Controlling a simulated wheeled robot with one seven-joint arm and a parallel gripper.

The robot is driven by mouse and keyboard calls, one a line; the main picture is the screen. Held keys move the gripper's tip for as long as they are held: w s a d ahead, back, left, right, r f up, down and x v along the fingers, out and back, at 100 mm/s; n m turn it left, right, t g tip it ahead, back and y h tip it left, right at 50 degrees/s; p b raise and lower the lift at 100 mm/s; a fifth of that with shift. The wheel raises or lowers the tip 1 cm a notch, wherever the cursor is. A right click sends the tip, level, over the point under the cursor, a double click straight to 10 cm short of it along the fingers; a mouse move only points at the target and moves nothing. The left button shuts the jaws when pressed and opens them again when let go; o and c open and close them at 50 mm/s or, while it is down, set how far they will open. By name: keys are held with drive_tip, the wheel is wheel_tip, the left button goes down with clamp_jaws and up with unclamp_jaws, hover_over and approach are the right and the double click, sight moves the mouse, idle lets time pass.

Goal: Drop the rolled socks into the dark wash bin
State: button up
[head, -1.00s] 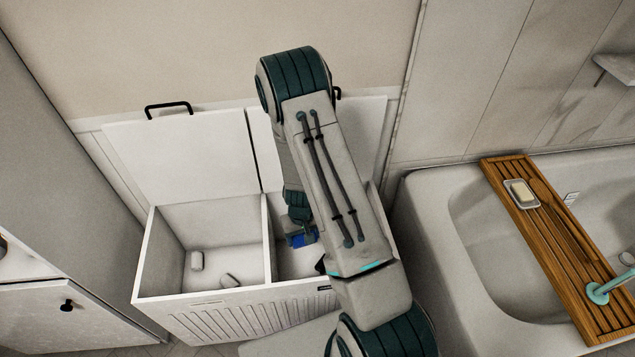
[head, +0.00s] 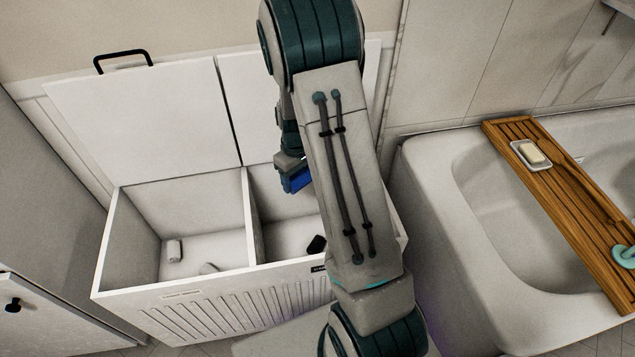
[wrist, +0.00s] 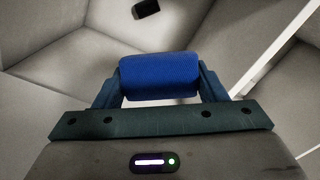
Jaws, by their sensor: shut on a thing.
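The rolled socks are a blue roll (wrist: 160,76), held across between the two fingers of my gripper (wrist: 160,84) in the wrist view. In the head view the blue roll (head: 296,180) shows beside my arm, over the right compartment. The bin is a white two-compartment hamper (head: 215,290) with both lids up. Its right compartment (head: 285,236) holds one dark item (head: 316,244), which also shows in the wrist view (wrist: 146,8). Its left compartment (head: 150,225) holds light rolled items. A small dark label sits on the front below the right compartment. My arm hides part of that compartment.
A divider (head: 250,215) separates the compartments. The raised lids (head: 140,120) lean at the back wall. A bathtub (head: 440,230) with a wooden tray (head: 560,200) stands at the right, and a cabinet (head: 45,310) at the left.

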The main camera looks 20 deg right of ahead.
drive_tip(key=d+b, duration=0.2)
drive_tip(key=b, duration=0.1)
drive_tip(key=d+n+b, duration=0.1)
drive_tip(key=b, duration=0.1)
drive_tip(key=shift+s+d+r, duration=0.35)
drive_tip(key=shift+n, duration=0.4)
drive_tip(key=f+b, duration=0.1)
drive_tip(key=b, duration=0.1)
drive_tip(key=f+b, duration=0.2)
drive_tip(key=d+f+b, duration=0.1)
drive_tip(key=f+b, duration=0.1)
drive_tip(key=shift+s+d, duration=0.1)
drive_tip(key=shift+s, duration=0.2)
drive_tip(key=o, duration=1)
drive_tip(key=shift+o, duration=0.2)
wheel_tip(320, 180, up, 14)
drive_tip(key=p, duration=0.3)
drive_tip(key=shift+p, duration=0.3)
